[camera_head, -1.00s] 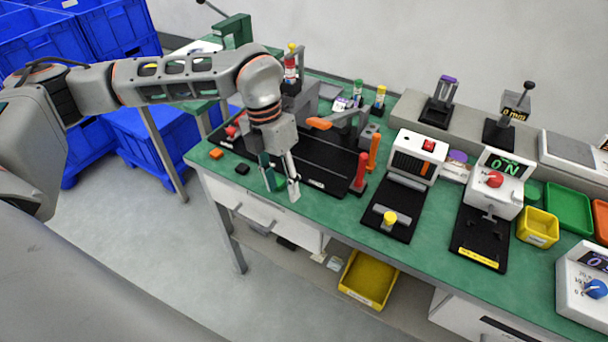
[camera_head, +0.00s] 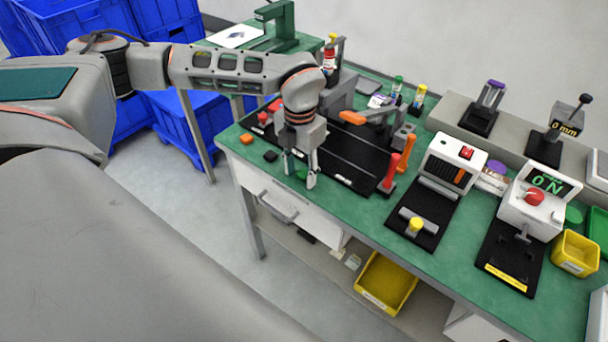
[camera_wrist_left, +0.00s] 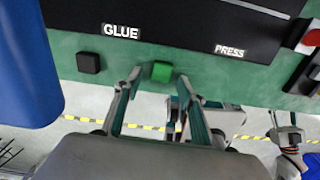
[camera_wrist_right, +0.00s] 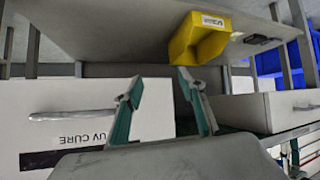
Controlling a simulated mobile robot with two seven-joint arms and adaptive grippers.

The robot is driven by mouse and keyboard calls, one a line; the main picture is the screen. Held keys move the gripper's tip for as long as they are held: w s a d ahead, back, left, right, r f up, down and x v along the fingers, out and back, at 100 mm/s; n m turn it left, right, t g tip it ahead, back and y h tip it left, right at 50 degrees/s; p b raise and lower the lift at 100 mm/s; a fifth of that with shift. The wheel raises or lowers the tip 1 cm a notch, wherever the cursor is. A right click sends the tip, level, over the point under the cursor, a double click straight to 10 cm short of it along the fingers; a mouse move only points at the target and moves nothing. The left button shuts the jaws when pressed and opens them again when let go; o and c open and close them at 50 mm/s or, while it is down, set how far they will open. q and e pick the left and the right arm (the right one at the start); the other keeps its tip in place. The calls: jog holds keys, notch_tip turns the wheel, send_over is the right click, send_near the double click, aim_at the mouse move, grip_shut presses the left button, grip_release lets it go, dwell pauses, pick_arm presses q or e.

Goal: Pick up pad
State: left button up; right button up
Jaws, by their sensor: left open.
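A small green block (camera_wrist_left: 161,71), which may be the pad, lies on the green bench top near its front edge. In the left wrist view it sits just beyond and between the fingertips of my left gripper (camera_wrist_left: 160,78); whether they touch it I cannot tell. The left gripper (camera_head: 299,179) is open and points down at the bench's front edge in the head view, where its fingers mostly hide the block. A small black block (camera_wrist_left: 88,63) lies to the left, also in the head view (camera_head: 270,156). My right gripper (camera_wrist_right: 159,77) is open and empty.
An orange block (camera_head: 246,139) lies beyond the black one. A black fixture base (camera_head: 345,168), labelled GLUE and PRESS in the left wrist view, borders the green block. My right gripper faces a yellow bin (camera_wrist_right: 197,42) and a UV CURE drawer (camera_wrist_right: 90,120).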

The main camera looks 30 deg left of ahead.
pick_arm(q)
jog(key=c, duration=0.8)
jog(key=shift+r, duration=0.1)
